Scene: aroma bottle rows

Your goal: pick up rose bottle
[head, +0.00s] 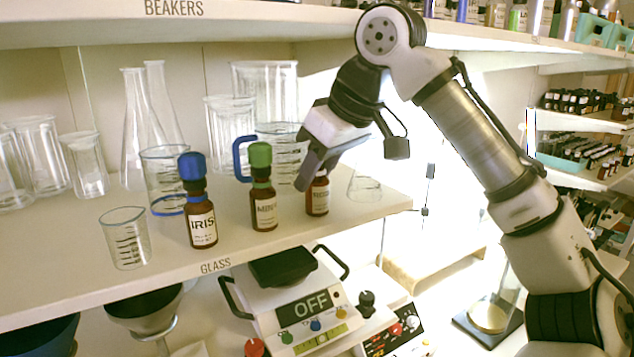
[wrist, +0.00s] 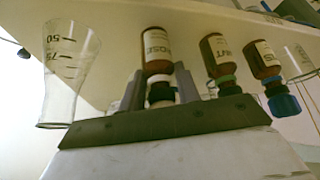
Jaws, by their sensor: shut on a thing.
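The rose bottle (head: 317,200) is a small brown bottle with a pale label, at the right of the bottle row on the shelf. In the head view my gripper (head: 312,168) covers its cap from above. In the wrist view, which shows the scene upside down, the rose bottle (wrist: 157,50) stands between the two fingers of my gripper (wrist: 160,88), which are shut on its cap end. The bottle looks upright, at or very near the shelf surface; a gap below it cannot be made out.
A green-capped bottle (head: 263,195) and a blue-capped iris bottle (head: 201,215) stand to the left. Beakers and flasks fill the shelf behind, with a small flask (head: 364,186) close on the right. The upper shelf (head: 250,22) overhangs the back.

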